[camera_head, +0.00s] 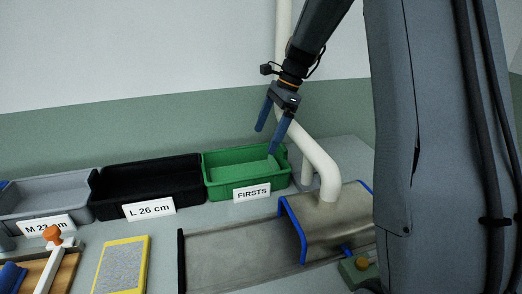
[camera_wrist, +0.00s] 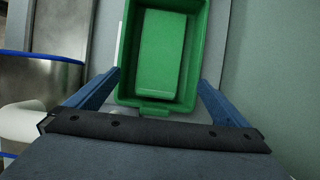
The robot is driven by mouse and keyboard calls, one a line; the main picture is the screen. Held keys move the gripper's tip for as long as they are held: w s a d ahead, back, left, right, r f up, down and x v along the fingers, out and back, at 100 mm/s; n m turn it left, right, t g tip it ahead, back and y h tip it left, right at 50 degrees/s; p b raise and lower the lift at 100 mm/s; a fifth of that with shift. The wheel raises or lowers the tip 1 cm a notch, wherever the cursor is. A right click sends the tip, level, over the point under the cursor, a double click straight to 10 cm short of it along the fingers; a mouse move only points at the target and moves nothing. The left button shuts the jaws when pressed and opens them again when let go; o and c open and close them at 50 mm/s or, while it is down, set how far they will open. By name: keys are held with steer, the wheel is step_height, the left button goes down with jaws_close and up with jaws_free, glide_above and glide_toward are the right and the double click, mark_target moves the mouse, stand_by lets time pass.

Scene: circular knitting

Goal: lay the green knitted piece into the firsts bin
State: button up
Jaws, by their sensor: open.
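The firsts bin (camera_head: 219,189) is a green box with a "FIRSTS" label, at the back of the table. It also shows in the wrist view (camera_wrist: 129,60). A flat, lighter green rectangle, seemingly the green knitted piece (camera_wrist: 162,50), lies inside it, apart from the near wall. It shows as a paler patch in the head view (camera_head: 238,171). My gripper (camera_head: 266,141) is open and empty above the bin's right rear part. In the wrist view its fingers (camera_wrist: 159,77) are spread on either side of the bin.
A black "L 26 cm" bin (camera_head: 150,189) and a grey "M 23 cm" bin (camera_head: 45,204) stand left of it. A metal machine housing with blue edges (camera_head: 325,222) and a white pipe (camera_head: 318,158) stand at right. A yellow-framed grey pad (camera_head: 122,266) lies in front.

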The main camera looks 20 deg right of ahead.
steer(key=b+v, duration=0.1)
steer(key=v, duration=0.5)
steer(key=shift+f, duration=0.1)
steer(key=shift+s, duration=0.1)
